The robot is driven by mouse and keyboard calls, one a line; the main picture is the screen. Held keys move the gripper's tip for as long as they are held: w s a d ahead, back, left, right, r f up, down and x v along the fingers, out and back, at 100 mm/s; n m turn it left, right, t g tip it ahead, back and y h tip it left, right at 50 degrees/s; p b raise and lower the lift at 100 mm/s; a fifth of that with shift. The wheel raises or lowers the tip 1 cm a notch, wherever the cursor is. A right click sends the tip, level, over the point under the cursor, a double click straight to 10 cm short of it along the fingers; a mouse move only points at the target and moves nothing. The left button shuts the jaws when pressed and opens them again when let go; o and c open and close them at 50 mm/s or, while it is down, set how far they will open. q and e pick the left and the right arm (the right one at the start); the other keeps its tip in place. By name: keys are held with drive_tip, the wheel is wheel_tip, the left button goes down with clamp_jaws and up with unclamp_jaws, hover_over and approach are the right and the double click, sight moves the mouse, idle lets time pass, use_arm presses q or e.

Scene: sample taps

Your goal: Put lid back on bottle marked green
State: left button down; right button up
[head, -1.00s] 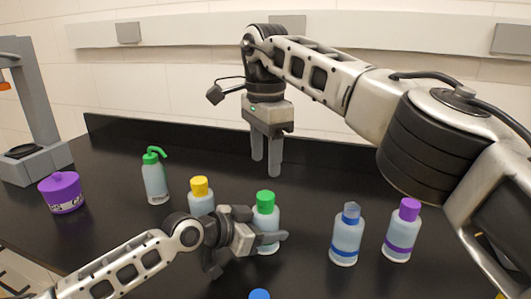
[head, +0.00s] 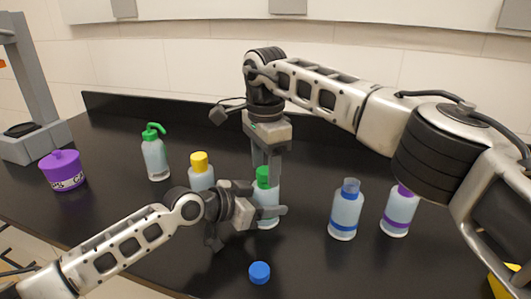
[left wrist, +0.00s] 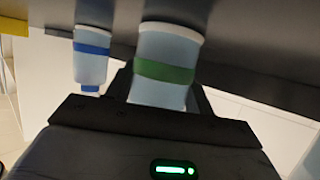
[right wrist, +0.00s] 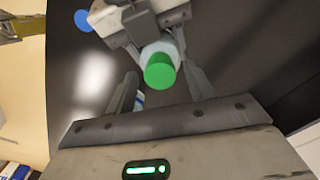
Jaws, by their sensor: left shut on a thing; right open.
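The bottle with the green band stands upright on the black bench; its body (head: 267,215) shows in the head view. Its band (left wrist: 165,73) shows in the left wrist view. A green lid (head: 263,177) sits on its top and also shows in the right wrist view (right wrist: 160,71). My left gripper (head: 260,216) is shut on the bottle's body from the side. My right gripper (head: 266,160) points down above the bottle. It is open, with its fingertips near the lid, one to either side in the right wrist view.
A blue lid (head: 259,272) lies at the front. A blue-banded bottle (head: 345,215) without a lid stands to the right, beside a purple-banded bottle (head: 398,214). A yellow-capped bottle (head: 201,175), green-topped squeeze bottle (head: 155,155) and purple jar (head: 63,171) stand left.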

drive_tip(key=c, duration=1)
drive_tip(key=m, duration=1.2)
drive_tip(key=shift+m, duration=0.3)
drive_tip(key=m, duration=0.5)
drive_tip(key=o, duration=1.1)
drive_tip(key=shift+f, duration=0.1)
drive_tip(key=shift+o, duration=0.2)
drive_tip(key=shift+a, duration=0.1)
